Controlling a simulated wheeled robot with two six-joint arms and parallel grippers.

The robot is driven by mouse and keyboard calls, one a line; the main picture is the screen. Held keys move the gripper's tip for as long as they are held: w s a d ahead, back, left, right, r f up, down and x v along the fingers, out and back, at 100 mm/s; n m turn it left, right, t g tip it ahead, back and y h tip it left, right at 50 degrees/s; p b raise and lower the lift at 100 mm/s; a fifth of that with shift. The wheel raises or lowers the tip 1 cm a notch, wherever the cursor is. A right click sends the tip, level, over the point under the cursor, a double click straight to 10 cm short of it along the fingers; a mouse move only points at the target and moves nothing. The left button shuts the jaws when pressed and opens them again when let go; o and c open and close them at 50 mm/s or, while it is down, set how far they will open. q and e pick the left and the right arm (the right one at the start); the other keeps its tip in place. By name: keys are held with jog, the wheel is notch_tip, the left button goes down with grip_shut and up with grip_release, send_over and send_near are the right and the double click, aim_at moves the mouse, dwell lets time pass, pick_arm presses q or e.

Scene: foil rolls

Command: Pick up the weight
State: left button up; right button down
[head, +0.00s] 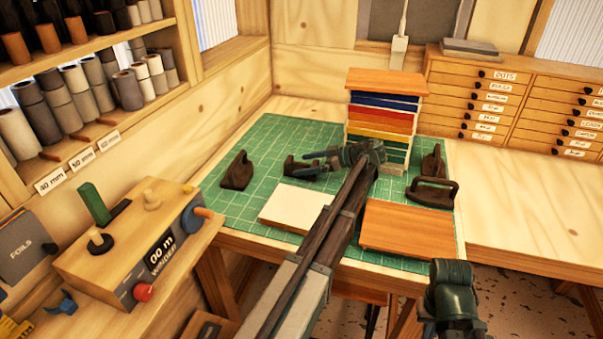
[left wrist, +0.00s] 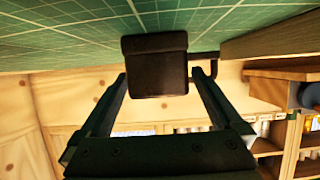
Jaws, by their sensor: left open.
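A dark weight (head: 296,168) lies on the green cutting mat (head: 262,135), partly hidden by my left gripper (head: 318,163) in the head view. My left gripper is open, its fingers pointing left at this weight. In the left wrist view, a dark block-shaped weight (left wrist: 155,66) shows between the fingertips of my left gripper (left wrist: 158,85), with gaps on both sides. Other dark weights with handles stand at the mat's left (head: 237,171) and right (head: 432,192). Only a dark green part of my right arm shows low in the head view; its fingers are not visible.
A rack of coloured sheets (head: 383,115) stands behind my left gripper. A white square (head: 296,207) and a wooden board (head: 408,230) lie at the mat's front. A winder box (head: 130,245) stands at left, below shelves of rolls. The right bench is clear.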

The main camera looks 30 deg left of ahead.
pick_arm(q)
jog(key=shift+x, duration=0.95)
grip_shut()
